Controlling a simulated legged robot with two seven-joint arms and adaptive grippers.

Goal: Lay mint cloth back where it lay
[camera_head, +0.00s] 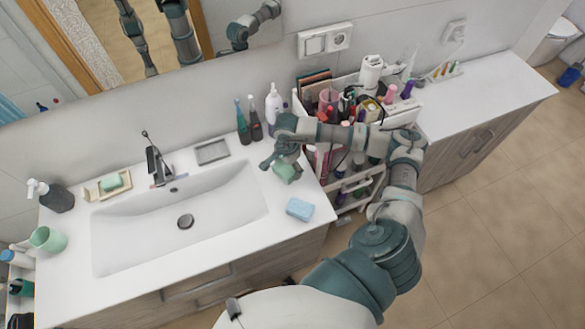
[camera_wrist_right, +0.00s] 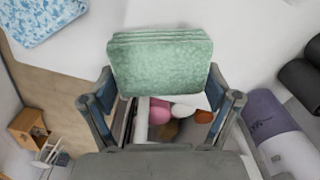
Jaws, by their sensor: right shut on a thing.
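The mint cloth (camera_wrist_right: 160,65) is a folded, layered green pad in the right wrist view. My right gripper (camera_wrist_right: 160,95) is shut on it, with one finger on each side. In the head view, the cloth (camera_head: 285,172) hangs under my right gripper (camera_head: 279,163), over the right part of the white counter. I cannot tell whether it touches the counter. My left gripper is not in the head view, apart from arm parts in the mirror.
A blue patterned cloth (camera_head: 300,209) lies on the counter's front right. A sink (camera_head: 180,215) fills the middle. Bottles (camera_head: 273,108) stand behind my gripper. A crowded cosmetics cart (camera_head: 352,188) stands to the right. A soap dish (camera_head: 108,186) and mint cup (camera_head: 48,239) are at the left.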

